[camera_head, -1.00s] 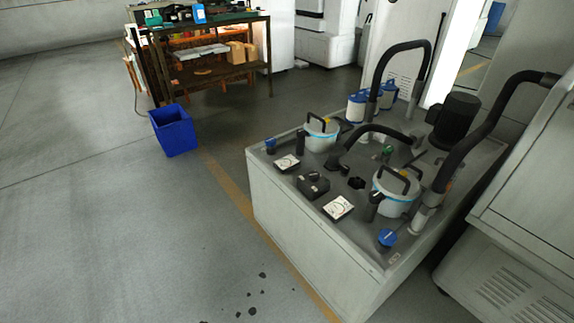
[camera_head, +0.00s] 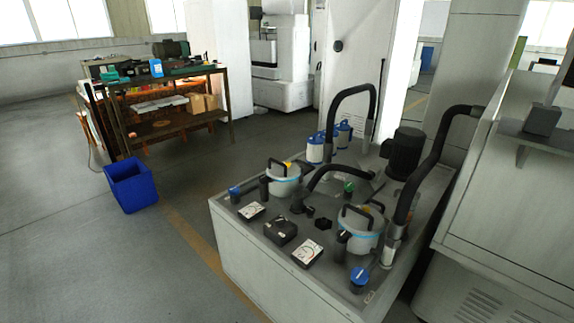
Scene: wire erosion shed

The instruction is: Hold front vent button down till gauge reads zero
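A grey floor unit (camera_head: 243,260) stands at lower right with two white lidded canisters on its top, a nearer one (camera_head: 360,232) and a farther one (camera_head: 283,180), each with a black handle. A white square dial (camera_head: 307,252) lies at the front edge and a second dial (camera_head: 251,211) is farther back; their needle readings are too small to tell. A blue-capped part (camera_head: 359,276) stands at the near corner and another (camera_head: 235,192) at the far corner. A green knob (camera_head: 349,188) is between the hoses. Which part is the vent button I cannot tell. Neither gripper is in view.
Black hoses (camera_head: 352,92) arch over the unit, and a black motor (camera_head: 405,153) stands behind. A large grey machine (camera_head: 490,220) stands close on the right. A blue bin (camera_head: 131,185) and a cluttered workbench (camera_head: 172,128) are at left. The floor at lower left is clear.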

